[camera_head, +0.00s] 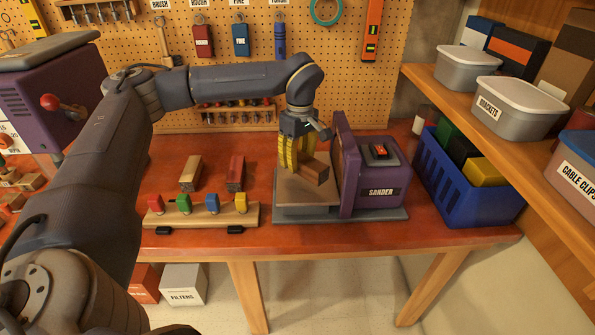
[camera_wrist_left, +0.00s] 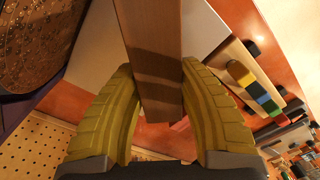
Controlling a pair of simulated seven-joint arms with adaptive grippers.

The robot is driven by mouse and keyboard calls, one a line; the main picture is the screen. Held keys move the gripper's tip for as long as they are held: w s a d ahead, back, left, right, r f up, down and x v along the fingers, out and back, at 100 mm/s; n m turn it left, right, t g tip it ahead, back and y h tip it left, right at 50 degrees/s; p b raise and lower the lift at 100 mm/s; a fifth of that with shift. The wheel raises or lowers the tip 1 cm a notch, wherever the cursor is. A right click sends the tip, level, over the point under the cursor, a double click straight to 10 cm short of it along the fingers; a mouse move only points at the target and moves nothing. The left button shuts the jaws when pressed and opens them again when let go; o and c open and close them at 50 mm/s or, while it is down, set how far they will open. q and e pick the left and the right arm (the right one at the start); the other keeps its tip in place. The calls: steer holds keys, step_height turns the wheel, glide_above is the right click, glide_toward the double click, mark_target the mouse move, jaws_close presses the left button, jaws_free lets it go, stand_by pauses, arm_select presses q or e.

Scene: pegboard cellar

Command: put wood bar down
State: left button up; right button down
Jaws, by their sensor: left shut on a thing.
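My left gripper (camera_head: 290,155) reaches in from the left and points down over the sander's flat table. Its yellow fingers are shut on a brown wood bar (camera_head: 313,171), which extends past the fingers toward the sander's purple upright plate. In the left wrist view the bar (camera_wrist_left: 155,50) lies between both fingers (camera_wrist_left: 160,100). The bar is at or just above the sander table (camera_head: 300,193); I cannot tell whether it touches. The purple sander (camera_head: 375,185) stands to the right of the bar. My right gripper is not in view.
A light wood bar (camera_head: 191,172) and a reddish bar (camera_head: 236,170) lie on the workbench to the left. In front of them is a rack (camera_head: 180,218) with coloured blocks. A blue crate (camera_head: 450,185) stands on the right. The pegboard (camera_head: 350,75) is behind.

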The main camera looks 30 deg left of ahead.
mark_target(297, 179)
arm_select(q)
steer(key=shift+f, duration=1.9)
steer(key=shift+f, duration=0.25)
steer(key=o, duration=1.2)
steer(key=shift+o, duration=0.2)
steer(key=shift+r, duration=0.15)
steer(key=r, duration=1.2)
steer(key=shift+w+d+r, duration=0.1)
steer(key=shift+w, duration=0.1)
steer(key=shift+d, duration=0.1)
